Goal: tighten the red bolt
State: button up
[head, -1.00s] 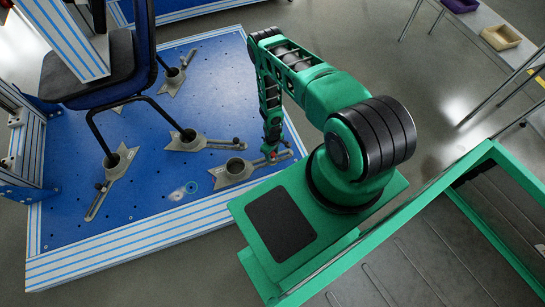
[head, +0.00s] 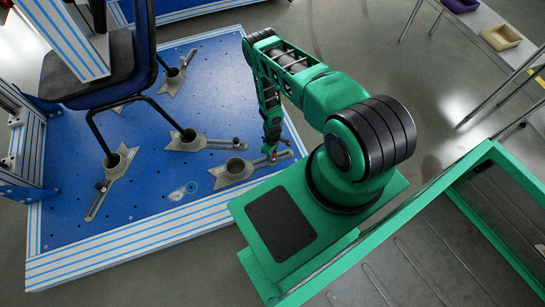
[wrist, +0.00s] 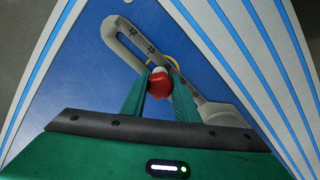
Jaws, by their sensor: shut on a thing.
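The red bolt (wrist: 160,83) sits between the two green fingers of my gripper (wrist: 160,95) in the wrist view. The fingers are shut on its head from both sides. The bolt stands at a grey slotted clamp bracket (wrist: 128,45), whose long slot runs to the upper left. In the head view my gripper (head: 271,153) is low over the near right clamp bracket (head: 236,170) on the blue plate. The bolt is too small and too covered there to make out clearly. Its shaft is hidden.
The blue base plate (head: 140,215) has a striped edge. A blue chair (head: 130,70) stands on it at the left, with its legs in several other grey brackets. A table with a tan tray (head: 501,37) stands at the upper right.

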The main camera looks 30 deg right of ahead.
jog(key=shift+m, duration=0.8)
jog(key=m, duration=0.4)
jog(key=shift+m, duration=2)
jog(key=shift+d, duration=0.1)
jog(key=m, duration=0.4)
